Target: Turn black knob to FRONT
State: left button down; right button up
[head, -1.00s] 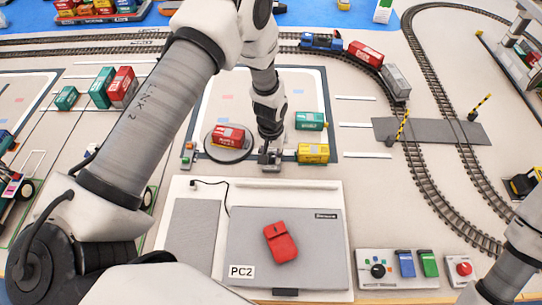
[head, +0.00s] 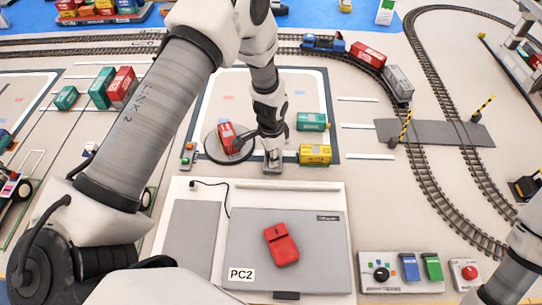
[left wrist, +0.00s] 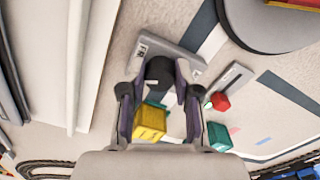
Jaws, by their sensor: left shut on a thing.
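The black knob (left wrist: 160,72) sits on a grey base plate (left wrist: 190,62) with partly readable lettering at one end in the left wrist view. My left gripper (left wrist: 158,80) has a finger on either side of the knob and is shut on it. In the head view my left gripper (head: 272,158) reaches down onto the grey base, and the knob is hidden there. The knob's pointing direction cannot be told. A round grey turntable (head: 210,148) stands just left of the gripper, with a red container (head: 227,136) on it, lying at a slant. My right gripper is out of view.
A yellow container (head: 314,154) and a teal container (head: 312,122) lie right of the gripper. A small lever box (head: 188,155) stands left of the turntable.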

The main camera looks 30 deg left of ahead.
pick_arm(q)
jog(key=m, duration=0.4)
jog(key=shift+s+f+m, duration=0.15)
jog(key=shift+m, duration=0.15)
dwell(0.5)
jog(key=c, duration=0.8)
grip_release()
jog(key=shift+w+r, duration=0.2)
notch_tip(320, 180, up, 12)
jog(key=shift+f, duration=0.15)
